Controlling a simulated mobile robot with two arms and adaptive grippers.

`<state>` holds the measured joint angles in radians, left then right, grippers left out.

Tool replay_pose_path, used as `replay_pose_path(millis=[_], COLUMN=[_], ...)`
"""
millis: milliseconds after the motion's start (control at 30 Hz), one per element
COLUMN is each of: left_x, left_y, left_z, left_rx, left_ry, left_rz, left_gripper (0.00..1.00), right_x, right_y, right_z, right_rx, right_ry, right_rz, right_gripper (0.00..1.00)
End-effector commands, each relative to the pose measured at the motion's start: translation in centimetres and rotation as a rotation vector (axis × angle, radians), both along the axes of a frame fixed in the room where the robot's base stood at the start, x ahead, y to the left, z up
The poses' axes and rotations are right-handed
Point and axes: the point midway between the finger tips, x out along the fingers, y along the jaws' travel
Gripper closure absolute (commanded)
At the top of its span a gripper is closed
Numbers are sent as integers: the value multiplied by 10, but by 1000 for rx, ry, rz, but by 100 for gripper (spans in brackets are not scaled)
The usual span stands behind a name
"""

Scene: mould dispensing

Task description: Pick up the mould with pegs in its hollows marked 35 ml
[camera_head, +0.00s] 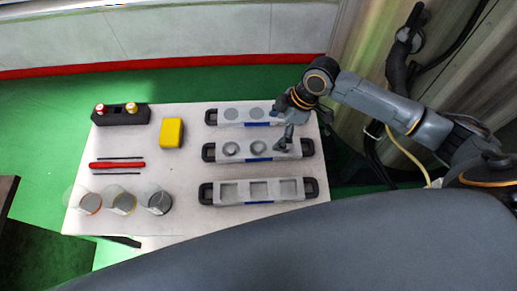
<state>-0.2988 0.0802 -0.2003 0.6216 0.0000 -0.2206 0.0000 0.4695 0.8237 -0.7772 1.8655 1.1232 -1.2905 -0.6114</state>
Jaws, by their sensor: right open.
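Three grey moulds with black end handles lie in a column on the right half of the table. The middle mould (246,157) shows round ring-like hollows, which look like hollows with pegs in them; its right part is partly covered by my right gripper. The back mould (220,123) has flat round hollows, and the front mould (258,199) has square hollows. Blue labels show on their front sides, too small to read. My right gripper (284,136) is open, pointing down at the right part of the middle mould; contact cannot be told. My left gripper is not in view.
On the white table (185,190) stand a black holder (120,117) with red and yellow tops, a yellow block (172,133), a red tool (117,165) between thin dark rods, and three clear cups (124,202) at front left. A wooden panel stands right.

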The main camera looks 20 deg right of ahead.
Motion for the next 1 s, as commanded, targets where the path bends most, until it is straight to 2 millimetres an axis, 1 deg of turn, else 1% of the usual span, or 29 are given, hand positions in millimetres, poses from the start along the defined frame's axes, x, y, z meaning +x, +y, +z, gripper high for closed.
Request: replay_pose_path(millis=[33,100,200,300,467,633,700,800,1000], left_x=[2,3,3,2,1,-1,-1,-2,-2], left_y=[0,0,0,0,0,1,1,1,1], left_z=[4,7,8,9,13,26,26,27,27], left_rx=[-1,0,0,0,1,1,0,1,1], left_ry=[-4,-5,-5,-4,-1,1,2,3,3], left_rz=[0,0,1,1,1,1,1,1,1], left_gripper=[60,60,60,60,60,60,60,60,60], right_x=[0,1,4,5,5,6,8,9,9], right_y=[5,10,15,19,23,35,38,41,42], right_z=[-8,-21,-35,-44,-52,-71,-82,-91,-95], right_rx=[3,2,2,1,2,1,2,0,0], right_ry=[5,5,3,1,2,5,3,2,0], right_rz=[-2,-1,-2,-1,0,-1,-2,-1,0], right_gripper=[8,8,8,8,8,8,8,8,8])
